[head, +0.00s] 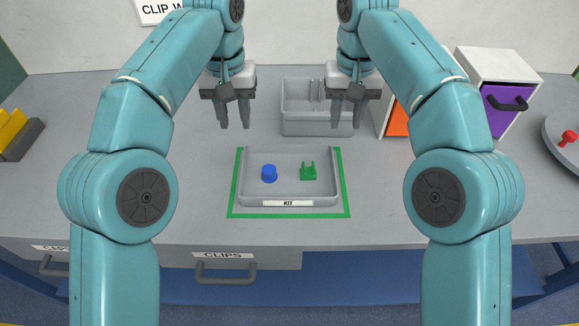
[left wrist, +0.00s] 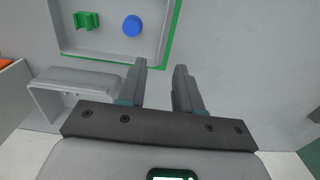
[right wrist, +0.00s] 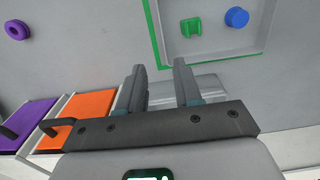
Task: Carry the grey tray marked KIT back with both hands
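The grey KIT tray (head: 288,198) lies on the worktop inside a green outlined square (head: 233,208). It holds a blue cap-like piece (head: 269,173) at its left and a green clip-like piece (head: 308,171) at its right. My left gripper (head: 233,122) is open and empty, beyond the tray's back left corner and above the worktop. My right gripper (head: 347,120) is open and empty, beyond the tray's back right corner. The tray also shows in the left wrist view (left wrist: 110,54) and the right wrist view (right wrist: 215,48), with no finger touching it.
A grey bin (head: 300,125) stands behind the tray, partly hidden by my right gripper. A cabinet with orange (head: 397,120) and purple (head: 500,112) fronts is at the right. A yellow-filled holder (head: 18,140) is far left. A CLIPS drawer (head: 225,262) is below the front edge.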

